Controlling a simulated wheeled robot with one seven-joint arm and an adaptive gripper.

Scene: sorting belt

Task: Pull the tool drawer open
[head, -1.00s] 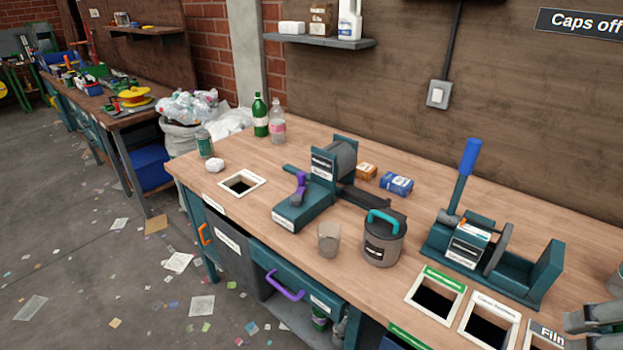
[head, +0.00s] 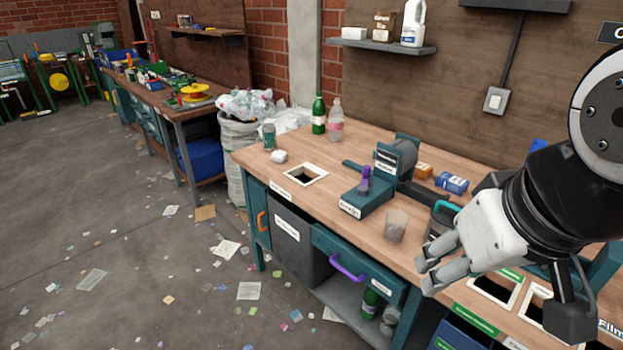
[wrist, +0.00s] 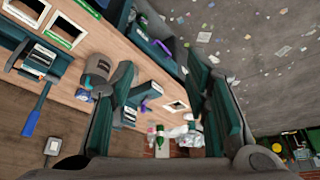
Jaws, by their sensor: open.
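The tool drawer (head: 378,283) is the teal drawer under the workbench top, with a purple bar handle (head: 346,268) on its front. It looks shut, flush with the bench front. My gripper (head: 427,266) is at the right in the head view, open and empty. It is in front of the bench's right part, to the right of the handle and apart from it. In the wrist view the two fingers (wrist: 166,100) stand wide apart, with bench and floor between and beyond them.
The wooden bench top (head: 330,160) carries a teal press (head: 375,185), a clear cup (head: 396,226), and bottles (head: 318,115) at the far end. An open shelf (head: 345,298) below the drawer holds a green bottle (head: 371,301). The littered floor (head: 190,290) at left is free of large obstacles.

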